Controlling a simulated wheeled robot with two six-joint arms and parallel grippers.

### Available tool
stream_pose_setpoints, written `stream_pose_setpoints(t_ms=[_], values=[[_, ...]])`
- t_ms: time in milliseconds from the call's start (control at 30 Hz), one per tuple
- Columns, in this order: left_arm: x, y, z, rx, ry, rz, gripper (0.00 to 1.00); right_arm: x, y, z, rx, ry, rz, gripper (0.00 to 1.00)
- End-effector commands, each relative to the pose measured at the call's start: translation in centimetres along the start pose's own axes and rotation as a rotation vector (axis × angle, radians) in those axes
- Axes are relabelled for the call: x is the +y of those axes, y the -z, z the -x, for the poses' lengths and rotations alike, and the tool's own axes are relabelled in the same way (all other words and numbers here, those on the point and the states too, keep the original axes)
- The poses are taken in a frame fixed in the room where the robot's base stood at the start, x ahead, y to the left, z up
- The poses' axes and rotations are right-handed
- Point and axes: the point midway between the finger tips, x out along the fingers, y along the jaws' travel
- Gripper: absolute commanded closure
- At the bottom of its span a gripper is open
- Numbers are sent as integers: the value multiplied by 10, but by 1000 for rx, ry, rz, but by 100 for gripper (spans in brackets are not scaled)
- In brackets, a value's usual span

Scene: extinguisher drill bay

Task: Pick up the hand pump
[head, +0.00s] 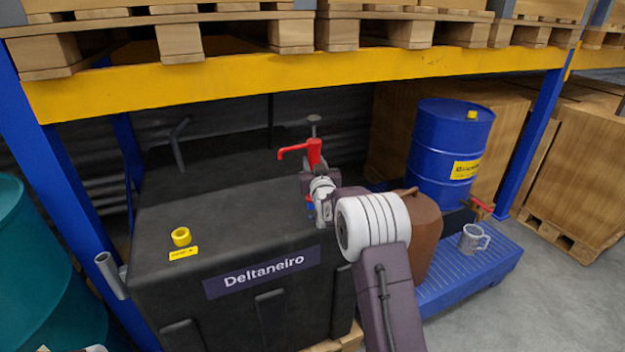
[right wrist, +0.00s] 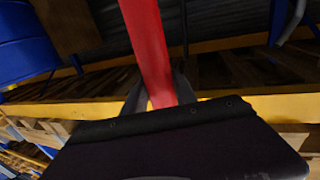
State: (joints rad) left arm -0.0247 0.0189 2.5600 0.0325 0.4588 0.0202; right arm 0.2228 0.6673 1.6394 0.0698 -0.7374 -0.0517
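The hand pump (head: 314,152) is red, with a spout pointing left and a grey handle on top. It stands upright at the back right of the black tank (head: 215,235) marked "Deltaneiro". My right gripper (head: 312,184) is at the pump, just below its red head, and hides its lower part. In the right wrist view a red length of the pump (right wrist: 150,45) runs between the two dark fingers (right wrist: 160,92), which lie close on both sides. Whether they press on it is not clear. My left gripper is not in view.
A yellow beam (head: 300,75) with pallets above spans the rack over the tank. A yellow cap (head: 181,236) sits on the tank. At the right are a blue drum (head: 450,140), a brown container (head: 421,235) and a grey mug (head: 472,239) on a blue tray (head: 480,272).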

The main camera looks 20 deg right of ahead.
Motion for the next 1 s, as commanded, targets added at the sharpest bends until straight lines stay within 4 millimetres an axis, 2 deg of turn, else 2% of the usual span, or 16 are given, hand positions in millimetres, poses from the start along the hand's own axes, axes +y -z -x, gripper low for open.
stream_pose_setpoints(t_ms=[67, 333, 467, 567, 1000], values=[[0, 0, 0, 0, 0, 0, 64, 0, 0, 0, -1, 0, 0, 100], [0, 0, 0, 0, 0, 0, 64, 0, 2, 0, 3, 0, 0, 100], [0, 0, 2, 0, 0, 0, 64, 0, 13, 0, 5, 0, -1, 100], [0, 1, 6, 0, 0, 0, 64, 0, 30, 0, 8, -1, -1, 100], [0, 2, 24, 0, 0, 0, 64, 0, 133, 0, 7, 0, 0, 100]])
